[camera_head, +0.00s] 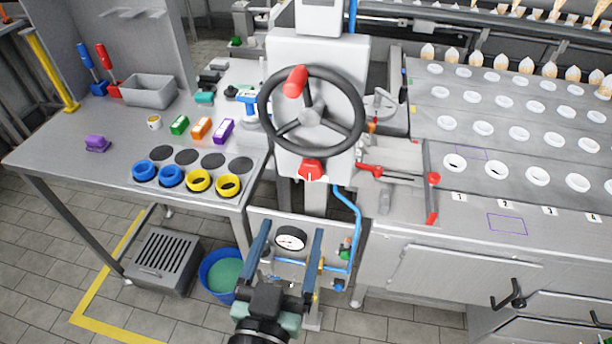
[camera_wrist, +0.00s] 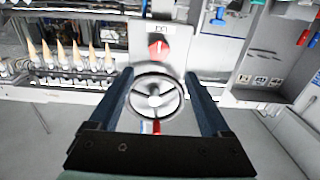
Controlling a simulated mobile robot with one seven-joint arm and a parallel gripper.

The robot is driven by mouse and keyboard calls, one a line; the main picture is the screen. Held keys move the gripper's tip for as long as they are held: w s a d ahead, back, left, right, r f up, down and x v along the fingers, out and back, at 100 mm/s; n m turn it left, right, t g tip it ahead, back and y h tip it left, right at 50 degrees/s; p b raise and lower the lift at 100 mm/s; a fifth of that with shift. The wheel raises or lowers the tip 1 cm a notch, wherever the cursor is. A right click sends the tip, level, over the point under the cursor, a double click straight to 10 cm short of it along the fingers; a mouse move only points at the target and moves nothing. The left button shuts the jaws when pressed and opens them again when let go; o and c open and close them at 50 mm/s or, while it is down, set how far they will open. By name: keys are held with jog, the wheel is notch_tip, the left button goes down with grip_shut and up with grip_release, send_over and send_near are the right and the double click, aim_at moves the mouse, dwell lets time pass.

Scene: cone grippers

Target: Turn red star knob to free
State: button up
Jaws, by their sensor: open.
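The red star knob (camera_head: 312,170) sits on the front of the grey machine column, just below the black handwheel (camera_head: 312,112). A white mark shows on its face. In the wrist view the knob (camera_wrist: 158,50) appears beyond the fingertips, roughly centred between them, with the wheel (camera_wrist: 155,96) beside it. My gripper (camera_head: 289,228) is open and empty, its fingers pointing up the picture toward the column. It is below the knob in the head view and apart from it. The fingers also show in the wrist view (camera_wrist: 159,74). Any label by the knob is too small to read.
A red handle (camera_head: 295,82) stands out from the wheel rim. A red lever (camera_head: 369,170) is right of the knob. A pressure gauge (camera_head: 291,239) and blue pipes (camera_head: 356,225) lie behind my gripper. The workbench (camera_head: 60,150) is at left.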

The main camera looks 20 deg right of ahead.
aim_at(310, 173)
jog(key=p+x, duration=0.4)
jog(key=x, duration=0.7)
jog(key=shift+w+d+r, duration=0.1)
jog(key=shift+w+d, duration=0.1)
jog(key=shift+d, duration=0.1)
jog(key=shift+c, duration=0.4)
grip_shut()
